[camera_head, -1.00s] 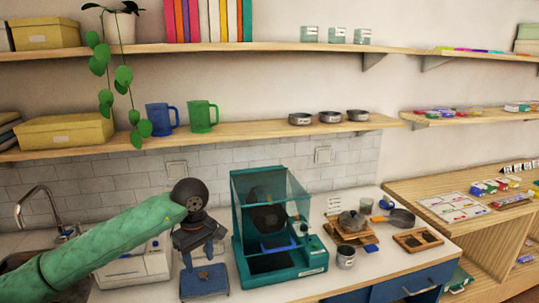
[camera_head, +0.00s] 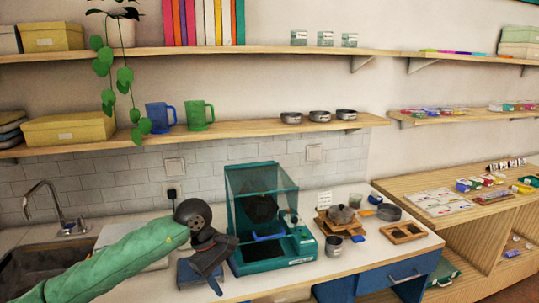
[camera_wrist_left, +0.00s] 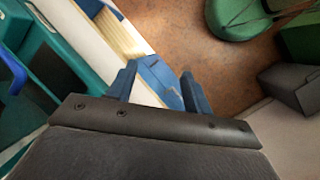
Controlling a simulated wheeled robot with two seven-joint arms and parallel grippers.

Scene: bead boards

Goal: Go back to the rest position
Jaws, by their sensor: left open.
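My left gripper (camera_head: 217,284) is low in front of the counter in the head view, beside the teal glass-fronted box. It points downward and is tilted. In the left wrist view its two blue fingers (camera_wrist_left: 158,74) stand apart with nothing between them. Below them show a blue drawer front (camera_wrist_left: 160,78) and the brown floor (camera_wrist_left: 210,60). My left arm comes in from the lower left in a green sleeve. My right gripper is in neither view.
The teal box (camera_head: 276,265) stands right of my left gripper. A sink (camera_head: 40,262) lies left.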

